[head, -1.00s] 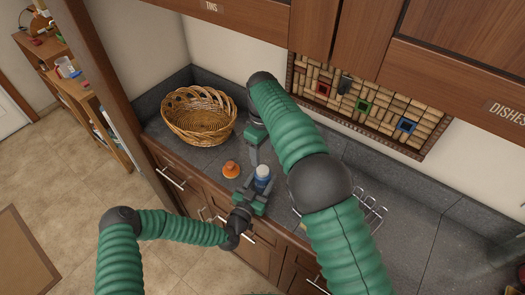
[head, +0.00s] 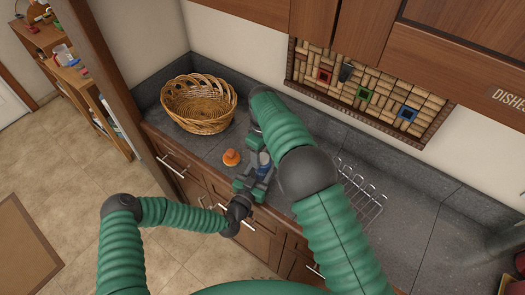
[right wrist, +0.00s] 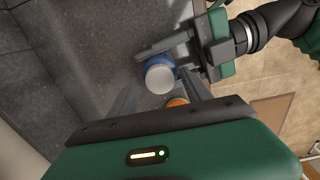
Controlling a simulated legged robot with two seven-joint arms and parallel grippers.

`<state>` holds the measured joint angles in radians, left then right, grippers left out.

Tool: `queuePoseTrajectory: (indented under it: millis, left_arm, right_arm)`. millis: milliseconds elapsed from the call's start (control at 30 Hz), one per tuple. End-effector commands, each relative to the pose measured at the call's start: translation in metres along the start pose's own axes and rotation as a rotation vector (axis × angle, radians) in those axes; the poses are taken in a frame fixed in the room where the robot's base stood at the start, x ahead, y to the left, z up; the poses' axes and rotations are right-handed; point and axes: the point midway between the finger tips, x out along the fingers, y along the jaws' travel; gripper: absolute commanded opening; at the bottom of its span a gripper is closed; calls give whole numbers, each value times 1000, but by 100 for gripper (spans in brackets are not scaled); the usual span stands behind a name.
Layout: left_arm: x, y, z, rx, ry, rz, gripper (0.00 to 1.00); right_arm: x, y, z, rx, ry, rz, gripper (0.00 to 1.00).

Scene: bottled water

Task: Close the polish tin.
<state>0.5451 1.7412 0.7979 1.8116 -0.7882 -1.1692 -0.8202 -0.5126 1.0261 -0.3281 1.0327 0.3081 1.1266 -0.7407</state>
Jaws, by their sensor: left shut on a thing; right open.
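A small blue container with a round white top, which I take for the polish tin (head: 264,158), is near the counter's front edge. It is mostly hidden by my grippers in the head view but shows clearly in the right wrist view (right wrist: 160,77). My left gripper (head: 257,173) is shut on its blue body. My right gripper (right wrist: 160,95) is open, its fingers spread to either side of the white top in the picture. I cannot tell whether they touch it. An orange piece (head: 231,157) with a small raised top sits on the counter left of the tin.
A wicker basket (head: 199,107) stands at the counter's back left. A wire rack (head: 362,190) is to the right, partly behind my right arm. The grey counter (head: 415,215) has free room at the right. Wooden cabinets (head: 395,55) hang above.

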Motion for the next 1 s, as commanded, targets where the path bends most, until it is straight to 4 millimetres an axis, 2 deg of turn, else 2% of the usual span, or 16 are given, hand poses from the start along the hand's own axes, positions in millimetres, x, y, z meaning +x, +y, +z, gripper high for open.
queuePoseTrajectory:
  millis: [100,533,767,867,1000]
  left_arm:
    - [0,0,1,0,-2,-1,0]
    - [0,0,1,0,-2,-1,0]
    - [0,0,1,0,-2,0,0]
    - [0,0,1,0,-2,0,0]
    - [0,0,1,0,-2,0,0]
  right_arm:
    - [0,0,0,0,0,0,57]
    - [0,0,0,0,0,0,1]
    - [0,0,0,59,0,0,0]
    - [0,0,0,247,1,0,0]
    - [0,0,0,584,0,0,0]
